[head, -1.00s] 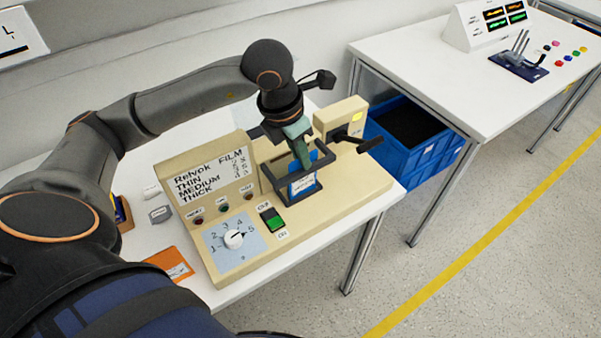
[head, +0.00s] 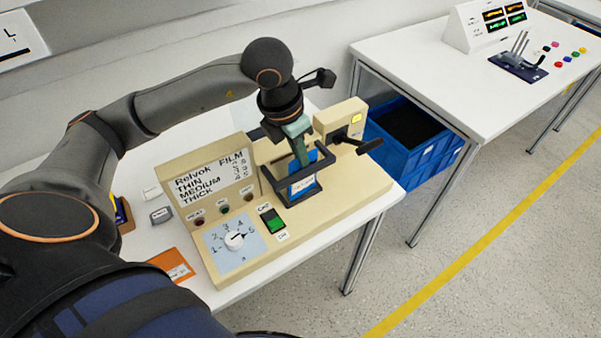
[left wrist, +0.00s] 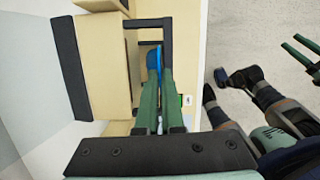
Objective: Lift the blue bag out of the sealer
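The blue bag (head: 310,173) stands upright inside the dark frame (head: 325,162) of the beige sealer (head: 232,273), with a white label low on its front. My left gripper (head: 303,160) reaches down from above to the bag's upper part. In the left wrist view, its green fingers (left wrist: 160,78) are close together on the thin edge of the blue bag (left wrist: 153,60). The bag's lower end is partly hidden by the frame. My right gripper (left wrist: 303,52) shows at the right edge of the left wrist view, fingers apart and empty, away from the sealer.
The sealer carries a dial (head: 234,240), a green switch (head: 272,219) and a dark lever (head: 368,146) on its right. An orange packet (head: 172,265) lies at the table's front left. Blue crates (head: 420,160) stand under the second table (head: 440,75).

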